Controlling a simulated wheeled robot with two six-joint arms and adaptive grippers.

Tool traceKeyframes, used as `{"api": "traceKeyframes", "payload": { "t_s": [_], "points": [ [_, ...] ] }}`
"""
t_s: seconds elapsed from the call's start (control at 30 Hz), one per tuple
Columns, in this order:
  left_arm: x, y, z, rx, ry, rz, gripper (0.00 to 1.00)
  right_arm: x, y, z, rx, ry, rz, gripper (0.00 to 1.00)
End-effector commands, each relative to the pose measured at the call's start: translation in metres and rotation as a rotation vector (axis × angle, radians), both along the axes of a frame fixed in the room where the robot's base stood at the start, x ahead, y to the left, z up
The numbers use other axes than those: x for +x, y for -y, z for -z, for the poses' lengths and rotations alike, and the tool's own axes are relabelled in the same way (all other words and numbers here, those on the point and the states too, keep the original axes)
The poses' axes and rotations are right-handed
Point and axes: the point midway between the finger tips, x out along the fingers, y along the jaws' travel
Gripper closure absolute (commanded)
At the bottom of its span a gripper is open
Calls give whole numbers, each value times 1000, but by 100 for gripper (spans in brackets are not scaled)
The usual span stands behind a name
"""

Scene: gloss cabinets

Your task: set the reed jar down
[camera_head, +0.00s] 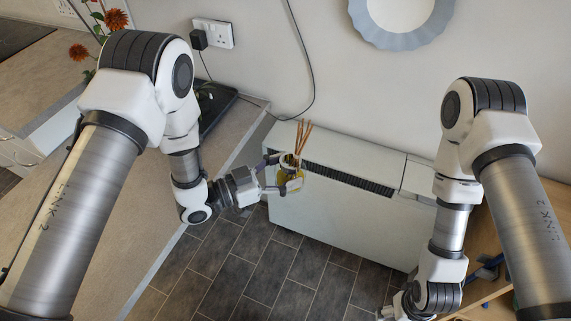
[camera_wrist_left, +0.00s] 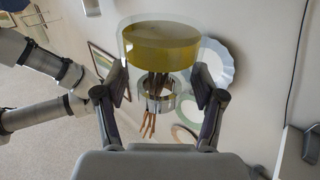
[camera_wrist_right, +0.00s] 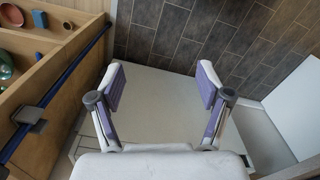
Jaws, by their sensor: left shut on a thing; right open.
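The reed jar (camera_head: 290,183) is a small glass jar of yellow liquid with a metal collar and thin brown reeds standing out of its top. My left gripper (camera_head: 279,177) is shut on it, one finger on each side, near the front edge of the white heater's top. In the left wrist view the jar (camera_wrist_left: 160,45) sits between the fingers of the left gripper (camera_wrist_left: 160,88). I cannot tell whether its base touches anything. My right gripper (camera_wrist_right: 160,88) is open and empty in the right wrist view; in the head view its fingers are not clear.
The white heater (camera_head: 345,225) stands against the wall with a dark grille (camera_head: 350,179) along its top. A counter (camera_head: 110,215) lies at left with a dark tray. Wooden shelves (camera_wrist_right: 45,60) with bowls stand beside my right gripper. A cable hangs down the wall.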

Motion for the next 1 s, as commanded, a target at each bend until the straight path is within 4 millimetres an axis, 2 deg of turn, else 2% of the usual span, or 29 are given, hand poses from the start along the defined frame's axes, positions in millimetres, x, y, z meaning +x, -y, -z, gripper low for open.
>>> {"api": "traceKeyframes", "payload": {
  "t_s": [0.17, 0.27, 0.37, 0.47, 0.57, 0.63, 0.7, 0.8, 0.9, 1.0],
  "points": [
    [0, 0, -1, -1, 0, 1, 86, 8, -7, 0, 34, 36, -27, 0],
    [0, 0, -1, -1, 0, 0, 86, 28, -28, 1, 133, 110, -125, 0],
    [0, 0, -1, -2, 1, -1, 86, 62, -62, -5, 292, 238, -277, 0],
    [0, 0, -1, -2, 0, -1, 86, 106, -99, -31, 472, 411, -464, 0],
    [0, 0, -1, -2, 0, -1, 86, 144, -129, -73, 636, 589, -672, 0],
    [0, 0, -1, -2, 0, -1, 86, 167, -144, -111, 732, 712, -836, 0],
    [0, 0, -1, -2, 0, -1, 86, 186, -151, -151, 799, 825, -1004, 0],
    [0, 0, -1, -2, 0, -1, 86, 209, -149, -196, 806, 940, -1168, 0],
    [0, 0, -1, -2, 0, -2, 86, 225, -145, -220, 770, 996, -1188, 0],
    [0, 0, -1, -2, 0, -2, 86, 231, -147, -230, 757, 1017, -1196, 0]
  ]
}}
